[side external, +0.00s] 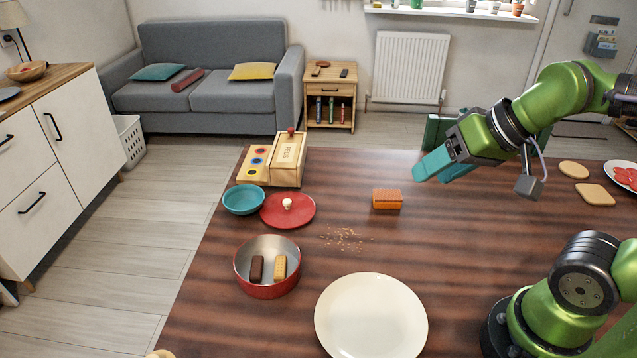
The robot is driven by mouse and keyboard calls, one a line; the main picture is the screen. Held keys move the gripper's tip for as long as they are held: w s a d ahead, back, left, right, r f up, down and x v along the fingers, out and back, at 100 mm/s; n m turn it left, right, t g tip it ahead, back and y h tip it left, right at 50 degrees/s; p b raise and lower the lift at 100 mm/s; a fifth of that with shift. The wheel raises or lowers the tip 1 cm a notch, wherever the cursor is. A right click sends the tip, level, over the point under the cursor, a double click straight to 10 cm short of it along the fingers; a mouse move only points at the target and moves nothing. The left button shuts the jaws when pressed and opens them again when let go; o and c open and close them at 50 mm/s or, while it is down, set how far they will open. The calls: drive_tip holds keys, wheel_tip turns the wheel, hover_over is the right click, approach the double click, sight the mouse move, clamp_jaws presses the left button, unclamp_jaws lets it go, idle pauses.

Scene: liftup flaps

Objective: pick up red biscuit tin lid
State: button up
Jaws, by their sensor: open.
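The red biscuit tin lid (274,213) is a round red disc with a cream knob (287,203) on top. It lies on the table, left of centre, partly over or against the teal bowl (244,198). The red biscuit tin (268,289) stands open in front of it, with a dark biscuit (256,268) and a yellow biscuit (280,267) inside. My gripper (432,173) has teal fingers and is open and empty. It is above the table to the right of the lid, well apart from it.
An orange block (387,199) stands between the lid and my gripper. Crumbs (344,239) lie nearer the front, behind a large cream plate (370,318). A wooden box (288,160) with a coloured-dot board (256,163) stands behind the lid. Round and square pieces lie at right.

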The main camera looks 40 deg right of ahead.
drive_tip(key=n+g+h, duration=0.2)
drive_tip(key=n+g, duration=0.2)
drive_tip(key=g, duration=0.1)
hover_over(287, 201)
drive_tip(key=f, duration=1.7)
drive_tip(key=shift+s+a+f, duration=0.2)
drive_tip(key=shift+s+a, duration=0.1)
drive_tip(key=shift+s, duration=0.05)
drive_tip(key=shift+g, duration=0.3)
drive_tip(key=f, duration=0.4)
drive_tip(key=shift+w+d, duration=0.15)
drive_tip(key=shift+d, duration=0.25)
drive_tip(key=shift+w+f, duration=0.1)
drive_tip(key=shift+f, duration=0.5)
clamp_jaws()
